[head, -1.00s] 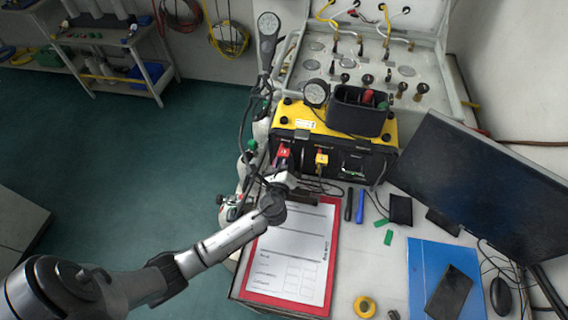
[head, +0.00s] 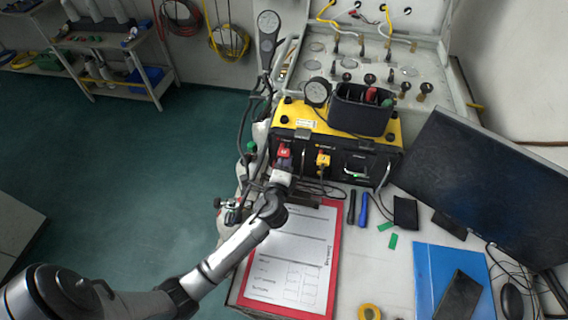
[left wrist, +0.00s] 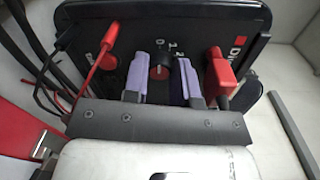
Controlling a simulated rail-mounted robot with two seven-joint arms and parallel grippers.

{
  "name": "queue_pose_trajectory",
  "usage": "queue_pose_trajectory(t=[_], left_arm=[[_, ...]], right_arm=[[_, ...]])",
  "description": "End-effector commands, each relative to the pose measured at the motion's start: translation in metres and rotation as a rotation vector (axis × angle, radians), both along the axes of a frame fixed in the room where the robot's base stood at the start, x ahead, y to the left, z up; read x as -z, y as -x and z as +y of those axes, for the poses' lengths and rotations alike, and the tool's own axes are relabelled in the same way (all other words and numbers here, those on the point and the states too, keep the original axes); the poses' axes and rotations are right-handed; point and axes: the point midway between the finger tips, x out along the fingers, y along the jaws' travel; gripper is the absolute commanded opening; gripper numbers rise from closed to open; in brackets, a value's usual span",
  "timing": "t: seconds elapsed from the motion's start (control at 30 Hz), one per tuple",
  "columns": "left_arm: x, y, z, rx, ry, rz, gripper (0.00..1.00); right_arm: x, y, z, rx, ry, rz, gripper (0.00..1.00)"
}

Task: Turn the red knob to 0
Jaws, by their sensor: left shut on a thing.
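The red knob (head: 284,151) is on the front of the yellow and black box, at its left end in the head view. In the left wrist view, the knob (left wrist: 159,71) shows as a dark round with a red part, with the marks 0, 1 and 2 around its upper right. My left gripper (left wrist: 161,92) is shut on it, one pale purple finger on each side. In the head view the left gripper (head: 282,171) comes at the knob from below. Which mark the knob points to is hard to tell. My right gripper is not in view.
A yellow knob (head: 323,160) is right of the red one. Below the box lie a red clipboard (head: 337,262) and pens (head: 362,207). A monitor (head: 480,180) stands right.

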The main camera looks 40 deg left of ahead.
Motion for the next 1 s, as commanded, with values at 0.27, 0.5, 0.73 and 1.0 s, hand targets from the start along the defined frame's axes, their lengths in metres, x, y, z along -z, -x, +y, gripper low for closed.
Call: queue_pose_trajectory(t=[0.27, 0.5, 0.73, 1.0], left_arm=[[0.0, 0.0, -0.0001, 0.0, 0.021, -0.012, 0.02], [0.0, 0.0, -0.0001, 0.0, 0.021, -0.011, 0.02], [0.0, 0.0, -0.0002, 0.0, 0.02, -0.011, 0.43], [0.0, -0.0001, -0.0002, 0.0, 0.019, -0.011, 0.51]], right_arm=[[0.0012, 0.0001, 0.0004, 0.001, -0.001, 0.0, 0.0], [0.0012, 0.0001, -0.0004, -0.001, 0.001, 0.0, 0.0], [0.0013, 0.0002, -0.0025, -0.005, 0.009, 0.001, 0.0], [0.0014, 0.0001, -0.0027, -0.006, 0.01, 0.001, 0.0]])
